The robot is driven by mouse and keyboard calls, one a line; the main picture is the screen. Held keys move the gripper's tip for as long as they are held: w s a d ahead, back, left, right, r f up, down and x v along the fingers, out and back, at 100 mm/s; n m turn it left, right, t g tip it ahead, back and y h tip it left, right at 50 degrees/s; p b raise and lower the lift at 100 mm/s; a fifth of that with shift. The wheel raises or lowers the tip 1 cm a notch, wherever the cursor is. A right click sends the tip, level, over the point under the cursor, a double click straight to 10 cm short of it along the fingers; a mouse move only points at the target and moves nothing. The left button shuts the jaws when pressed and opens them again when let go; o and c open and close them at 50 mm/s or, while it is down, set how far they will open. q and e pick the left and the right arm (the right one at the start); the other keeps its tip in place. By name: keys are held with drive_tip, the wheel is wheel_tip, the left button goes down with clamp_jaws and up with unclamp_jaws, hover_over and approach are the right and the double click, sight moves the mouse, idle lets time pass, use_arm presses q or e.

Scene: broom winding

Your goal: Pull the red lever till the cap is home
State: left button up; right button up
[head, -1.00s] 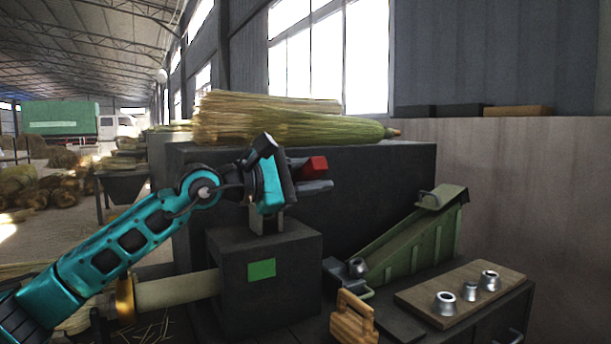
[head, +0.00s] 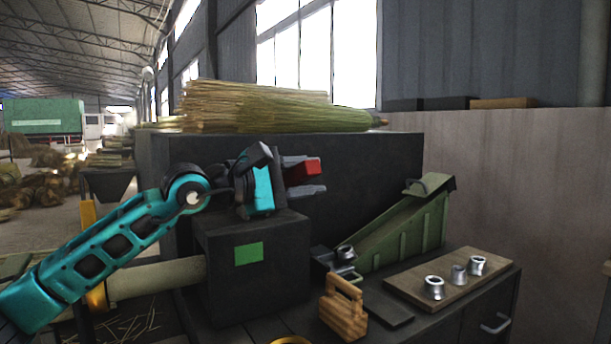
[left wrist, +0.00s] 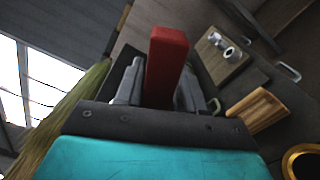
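The red lever (head: 304,168) sticks out above the dark machine block (head: 225,270) with the green patch. My left gripper (head: 305,176) is around its red grip, with one grey finger on each side. In the left wrist view the red grip (left wrist: 167,62) stands between the fingers (left wrist: 160,92), which look closed on it. A silver, cone-shaped cap (head: 345,253) sits at the low end of the green chute (head: 402,232). Whether this is the task's cap I cannot tell. The lever's lower part is hidden behind my gripper. My right gripper is not in view.
A wooden board (head: 410,285) with three silver caps lies at the right. A wooden block with a handle (head: 343,312) stands in front of the chute. A straw broom bundle (head: 270,108) lies on top of the dark machine behind. A gold ring (head: 290,341) shows at the bottom edge.

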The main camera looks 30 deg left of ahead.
use_arm(q)
drive_tip(key=shift+o, duration=0.9)
drive_tip(key=shift+s+a, duration=0.1)
